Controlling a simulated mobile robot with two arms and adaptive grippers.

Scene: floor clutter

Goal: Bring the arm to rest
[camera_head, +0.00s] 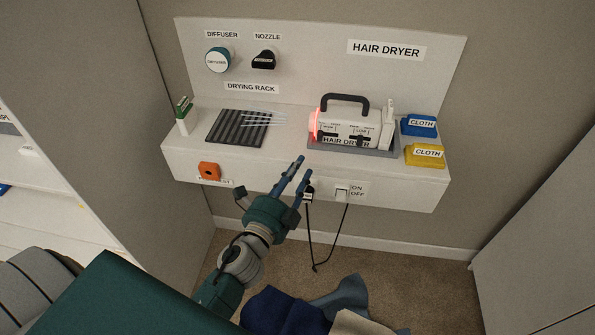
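My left gripper (304,166) has teal and dark parts and blue fingers. It reaches up from the bottom left in the head view, in front of the shelf's front face. A gap shows between its fingertips, and nothing is seen held in it. The white hair dryer (343,128) with a black handle lies in a grey tray (322,147) on the wall shelf (285,172), beyond and to the right of the fingertips. Its left end glows red. My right gripper is not in view.
The shelf bears a drying rack (238,128), a blue cloth box (419,126) and a yellow one (425,155). A black cord (311,240) hangs below the ON/OFF switch (342,192). Dark blue fabric (282,312) lies low in the picture. Carpet (420,285) at lower right is clear.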

